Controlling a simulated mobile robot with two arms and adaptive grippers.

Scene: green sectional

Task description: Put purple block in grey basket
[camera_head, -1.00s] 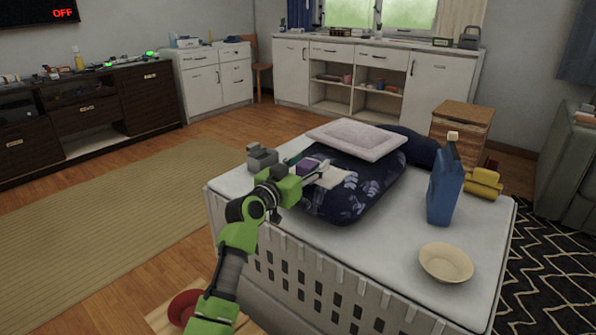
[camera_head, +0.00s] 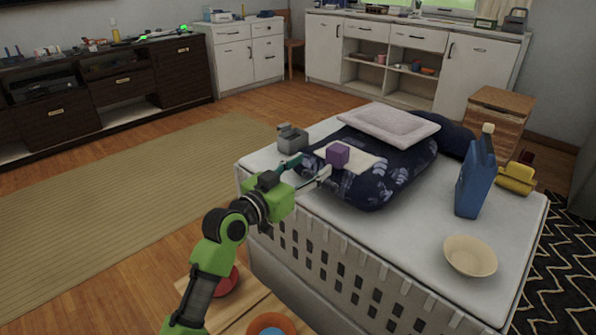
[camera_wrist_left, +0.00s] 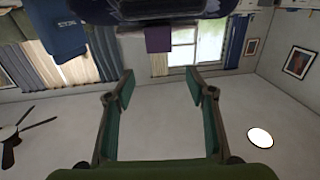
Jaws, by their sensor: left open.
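The purple block (camera_head: 337,155) sits on a cream cloth (camera_head: 362,160) on the dark blue patterned pillow. It also shows near the top of the left wrist view (camera_wrist_left: 158,39). The grey basket (camera_head: 291,138) is small and stands at the far left corner of the white-topped surface, left of the pillow. My left gripper (camera_head: 309,168) is open and empty, with its fingertips short of the block on the near left side. In the left wrist view, the open fingers (camera_wrist_left: 158,84) have clear space between them. My right gripper is not in view.
The pillow (camera_head: 366,187) carries a pale cushion (camera_head: 389,123). A blue bottle (camera_head: 475,180), a cream bowl (camera_head: 470,257) and a yellow object (camera_head: 515,178) occupy the right side. A red bowl (camera_head: 227,280) sits lower, below my left arm. The white surface's near middle is clear.

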